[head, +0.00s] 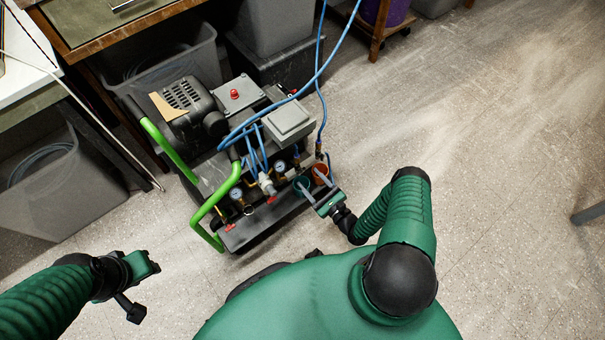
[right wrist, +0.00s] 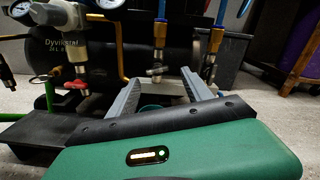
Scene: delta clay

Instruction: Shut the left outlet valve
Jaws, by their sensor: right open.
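The compressor (head: 210,125) stands on the floor with gauges, hoses and valves along its front. In the right wrist view, two outlet valves hang under blue hoses: the left one (right wrist: 157,70) and the right one (right wrist: 210,66). My right gripper (head: 307,177) is open, its fingers apart in front of the left of these two valves; it also shows in the right wrist view (right wrist: 159,76). I see no contact. A red-handled valve (right wrist: 76,84) lies further left. The outlet levers' positions are unclear. My left gripper (head: 146,266) is off to the left, away from the compressor, its fingers unclear.
Grey bins (head: 68,190) stand left. The floor at right is clear.

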